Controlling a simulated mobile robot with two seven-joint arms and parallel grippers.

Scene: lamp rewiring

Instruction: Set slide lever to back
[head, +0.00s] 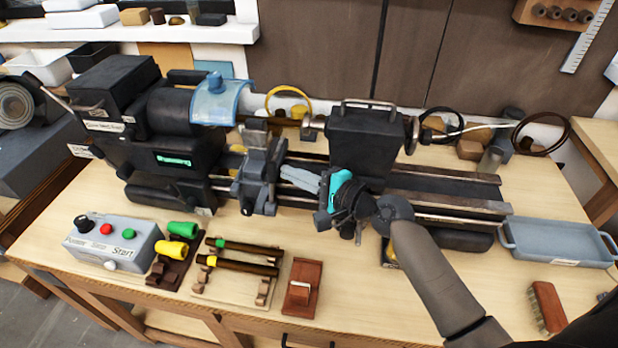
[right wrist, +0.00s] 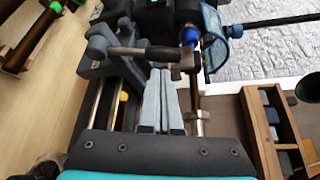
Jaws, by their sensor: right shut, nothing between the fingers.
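A grey slide unit (head: 258,172) stands upright on the black lathe's rails, left of my right gripper. In the right wrist view, a bar-like lever (right wrist: 145,50) with a dark grip runs crosswise at this slide unit, just beyond the fingertips. I take it for the slide lever, but it is hard to make out in the head view. My right gripper (head: 286,173), with a teal body, reaches left over the rails. Its grey fingers (right wrist: 160,74) are together and empty, close to the slide unit; contact cannot be told. My left gripper is not in view.
The lathe's black headstock (head: 125,110) with a clear blue guard (head: 217,100) stands left of the slide unit. A dark block with a handle (head: 365,140) stands behind my gripper. A switch box (head: 113,240) and a wooden rack (head: 235,260) lie in front.

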